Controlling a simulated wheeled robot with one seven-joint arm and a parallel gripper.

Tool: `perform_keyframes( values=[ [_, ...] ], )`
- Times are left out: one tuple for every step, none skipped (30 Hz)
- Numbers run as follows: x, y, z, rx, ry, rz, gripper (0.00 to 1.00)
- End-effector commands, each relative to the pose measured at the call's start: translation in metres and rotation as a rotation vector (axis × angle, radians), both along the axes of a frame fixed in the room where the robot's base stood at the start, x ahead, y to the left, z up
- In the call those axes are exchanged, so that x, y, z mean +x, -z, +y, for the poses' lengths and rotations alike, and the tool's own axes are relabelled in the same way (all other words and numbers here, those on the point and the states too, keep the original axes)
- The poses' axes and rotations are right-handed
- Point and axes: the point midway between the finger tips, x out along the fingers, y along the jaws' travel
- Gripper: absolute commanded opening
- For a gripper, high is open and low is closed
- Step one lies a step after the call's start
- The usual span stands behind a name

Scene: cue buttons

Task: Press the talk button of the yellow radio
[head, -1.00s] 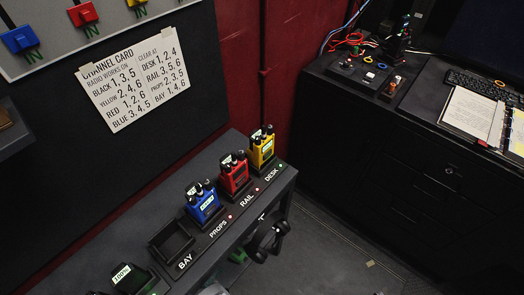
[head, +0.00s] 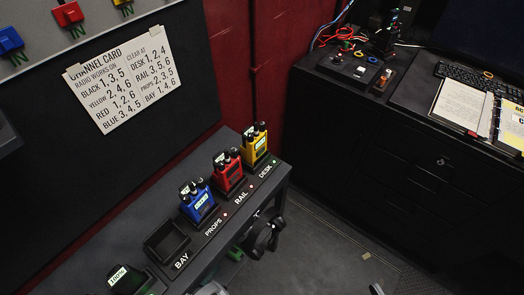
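The yellow radio (head: 255,145) stands upright in the DESK place at the far right end of the dark shelf (head: 145,240). A small green light shows beside its label. Its talk button is too small to make out. My gripper (head: 265,238) seems to be the dark shape at the shelf's front edge, below the RAIL label and apart from the yellow radio. Its fingers cannot be made out clearly.
A red radio (head: 228,171) and a blue radio (head: 198,201) stand left of the yellow one, with red lights. An empty holder (head: 167,243) is at BAY. A channel card (head: 136,83) hangs on the wall. A black cabinet (head: 400,160) stands right.

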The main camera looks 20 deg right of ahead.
Motion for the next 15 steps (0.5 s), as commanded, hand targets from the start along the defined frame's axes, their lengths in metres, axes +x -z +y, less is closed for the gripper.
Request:
perform_keyframes(
  values=[
    [0.0, 0.0, 0.0, 0.0, 0.0, 0.0, 0.28],
    [0.0, 0.0, 0.0, 0.0, 0.0, 0.0, 0.23],
    [0.0, 0.0, 0.0, 0.0, 0.0, 0.0, 0.15],
    [0.0, 0.0, 0.0, 0.0, 0.0, 0.0, 0.09],
    [0.0, 0.0, 0.0, 0.0, 0.0, 0.0, 0.03],
    [0.0, 0.0, 0.0, 0.0, 0.0, 0.0, 0.0],
    [0.0, 0.0, 0.0, 0.0, 0.0, 0.0, 0.0],
    [0.0, 0.0, 0.0, 0.0, 0.0, 0.0, 0.0],
    [0.0, 0.0, 0.0, 0.0, 0.0, 0.0, 0.0],
    [0.0, 0.0, 0.0, 0.0, 0.0, 0.0, 0.0],
    [0.0, 0.0, 0.0, 0.0, 0.0, 0.0, 0.0],
    [0.0, 0.0, 0.0, 0.0, 0.0, 0.0, 0.0],
    [0.0, 0.0, 0.0, 0.0, 0.0, 0.0, 0.0],
    [0.0, 0.0, 0.0, 0.0, 0.0, 0.0, 0.0],
    [0.0, 0.0, 0.0, 0.0, 0.0, 0.0, 0.0]
  ],
)
